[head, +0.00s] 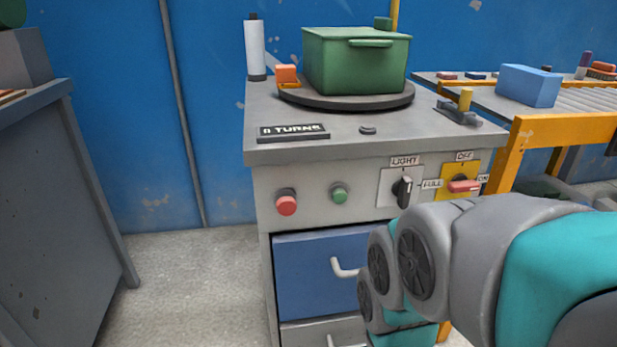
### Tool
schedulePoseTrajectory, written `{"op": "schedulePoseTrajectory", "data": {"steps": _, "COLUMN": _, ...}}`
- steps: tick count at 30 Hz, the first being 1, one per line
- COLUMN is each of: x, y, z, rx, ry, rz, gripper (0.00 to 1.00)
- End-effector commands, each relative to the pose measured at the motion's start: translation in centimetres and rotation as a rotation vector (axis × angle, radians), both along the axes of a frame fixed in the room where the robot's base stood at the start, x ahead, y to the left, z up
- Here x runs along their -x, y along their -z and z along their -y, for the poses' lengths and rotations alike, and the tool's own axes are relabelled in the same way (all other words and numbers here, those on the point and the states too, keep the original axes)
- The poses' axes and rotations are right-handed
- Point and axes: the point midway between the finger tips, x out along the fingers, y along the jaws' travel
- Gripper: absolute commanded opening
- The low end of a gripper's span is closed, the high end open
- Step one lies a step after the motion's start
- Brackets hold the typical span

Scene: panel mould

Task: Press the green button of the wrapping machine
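The wrapping machine (350,145) is a grey cabinet with a front control panel. The green button (339,193) is small and round, on the left half of the panel, to the right of a larger red button (286,203). A black knob (403,190) marked LIGHT and FULL and a red switch (464,186) on a yellow plate marked OFF and ON sit further right. The red switch's handle lies toward ON. My arm is at the lower right, in front of the drawers; my gripper's fingers are not in view.
A green box (355,62) stands on the dark turntable (345,98) on top. A blue drawer (315,280) with a pale handle is below the panel. A roller conveyor with a blue box (528,85) is at right. A grey bench (55,200) is at left, with open floor between.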

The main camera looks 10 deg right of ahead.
Motion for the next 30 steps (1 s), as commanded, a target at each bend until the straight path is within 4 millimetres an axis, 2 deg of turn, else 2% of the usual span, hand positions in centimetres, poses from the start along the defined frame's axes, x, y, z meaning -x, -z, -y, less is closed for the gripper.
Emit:
{"op": "schedulePoseTrajectory", "data": {"steps": 2, "x": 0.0, "y": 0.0, "z": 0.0, "rx": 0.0, "ry": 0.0, "rz": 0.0, "gripper": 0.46}}
{"op": "schedulePoseTrajectory", "data": {"steps": 14, "x": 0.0, "y": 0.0, "z": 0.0, "rx": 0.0, "ry": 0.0, "rz": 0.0, "gripper": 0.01}}
{"op": "schedulePoseTrajectory", "data": {"steps": 30, "x": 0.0, "y": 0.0, "z": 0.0, "rx": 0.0, "ry": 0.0, "rz": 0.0, "gripper": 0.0}}
